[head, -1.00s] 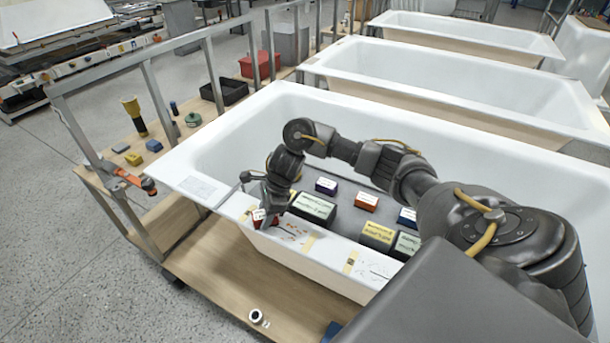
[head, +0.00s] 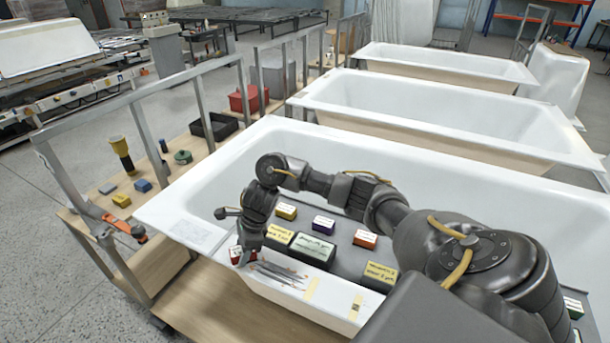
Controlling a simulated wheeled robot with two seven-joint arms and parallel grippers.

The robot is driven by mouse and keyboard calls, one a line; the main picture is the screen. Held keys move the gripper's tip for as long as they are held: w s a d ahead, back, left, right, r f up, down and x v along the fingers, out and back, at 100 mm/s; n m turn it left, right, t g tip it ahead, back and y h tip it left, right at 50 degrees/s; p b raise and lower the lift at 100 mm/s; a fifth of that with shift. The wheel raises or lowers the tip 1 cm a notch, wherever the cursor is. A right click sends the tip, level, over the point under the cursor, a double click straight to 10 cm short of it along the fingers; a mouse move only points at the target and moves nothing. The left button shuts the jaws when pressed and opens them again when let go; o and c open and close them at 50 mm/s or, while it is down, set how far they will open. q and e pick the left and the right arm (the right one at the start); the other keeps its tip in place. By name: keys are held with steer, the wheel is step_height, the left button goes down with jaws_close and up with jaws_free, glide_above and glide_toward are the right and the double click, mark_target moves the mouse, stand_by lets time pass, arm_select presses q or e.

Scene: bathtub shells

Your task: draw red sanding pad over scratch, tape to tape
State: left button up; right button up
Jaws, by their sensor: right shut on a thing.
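The red sanding pad (head: 236,254) with a white label is at the near rim of the front bathtub, toward its left end. My right gripper (head: 244,257) is shut on it; the fingers hide part of it, and I cannot tell if it touches the rim. The scratch (head: 280,273) lies right of the pad on the rim, a patch of dark and brownish streaks. A yellowish tape strip (head: 312,288) crosses the rim at the scratch's right end. The tape at the left end is not clear, perhaps behind the gripper. My left gripper is not in view.
A paper sheet (head: 198,234) covers the tub's left corner.

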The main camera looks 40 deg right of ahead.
steer(key=p+v, duration=0.1)
steer(key=v, duration=0.2)
steer(key=shift+a+r, duration=0.15)
steer(key=shift+r, duration=0.1)
steer(key=shift+w+r+p, duration=0.1)
steer(key=shift+r+p, duration=1.5)
steer(key=shift+r, duration=0.45)
steer(key=s+a+r+n+g, duration=0.3)
steer(key=s+a+r+n, duration=0.1)
steer(key=s+a+n, duration=0.55)
steer(key=s+d+r+n+g, duration=0.1)
steer(key=d+r+n, duration=0.2)
steer(key=r, duration=0.5)
steer(key=shift+d+r+g+h, duration=0.25)
steer(key=shift+d+g+h, duration=0.05)
steer(key=shift+d, duration=0.1)
